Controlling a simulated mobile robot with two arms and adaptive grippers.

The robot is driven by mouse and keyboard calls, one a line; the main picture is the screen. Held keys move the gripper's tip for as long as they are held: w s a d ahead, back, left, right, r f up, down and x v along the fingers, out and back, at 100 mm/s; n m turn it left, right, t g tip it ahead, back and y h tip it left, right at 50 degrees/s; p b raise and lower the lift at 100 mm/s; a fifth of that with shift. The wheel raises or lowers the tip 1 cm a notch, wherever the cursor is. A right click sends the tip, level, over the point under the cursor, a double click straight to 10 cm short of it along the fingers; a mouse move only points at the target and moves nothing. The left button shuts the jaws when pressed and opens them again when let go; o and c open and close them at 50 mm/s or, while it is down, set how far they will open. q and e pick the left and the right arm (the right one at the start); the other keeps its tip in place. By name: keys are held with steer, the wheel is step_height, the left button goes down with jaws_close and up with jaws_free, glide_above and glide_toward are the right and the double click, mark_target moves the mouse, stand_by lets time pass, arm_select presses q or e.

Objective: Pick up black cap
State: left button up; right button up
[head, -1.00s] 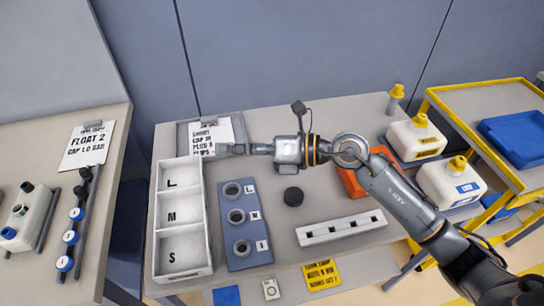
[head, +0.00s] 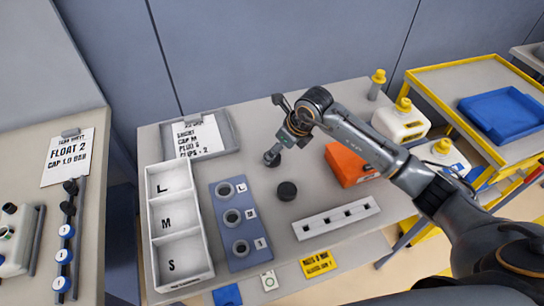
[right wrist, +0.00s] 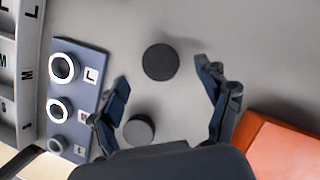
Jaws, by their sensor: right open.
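A round black cap (head: 287,191) lies flat on the grey table, right of the blue ring block. The right wrist view shows two separate dark discs: a flat black one (right wrist: 160,62) centred ahead of the fingers and a greyer, thicker one (right wrist: 138,130) lower, near the left finger. I cannot tell surely which disc matches the cap in the head view. My right gripper (head: 278,148) hangs just beyond that cap, pointing down. In the wrist view its fingers (right wrist: 163,88) are wide apart with nothing gripped. My left gripper is not in view.
The blue ring block (head: 254,262) and white L/M/S tray (head: 147,215) stand to the left. An orange box (head: 350,165) is close on the right. A white slotted bar (head: 312,226) lies in front. A clipboard (head: 225,128) lies at the back.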

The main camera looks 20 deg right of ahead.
steer(key=p+x, duration=0.2)
steer(key=x, duration=0.2)
steer(key=shift+f, duration=0.3)
steer(key=shift+w+a+f, duration=0.15)
steer(key=shift+a+f, duration=0.05)
steer(key=shift+f, duration=0.35)
steer(key=c, duration=1)
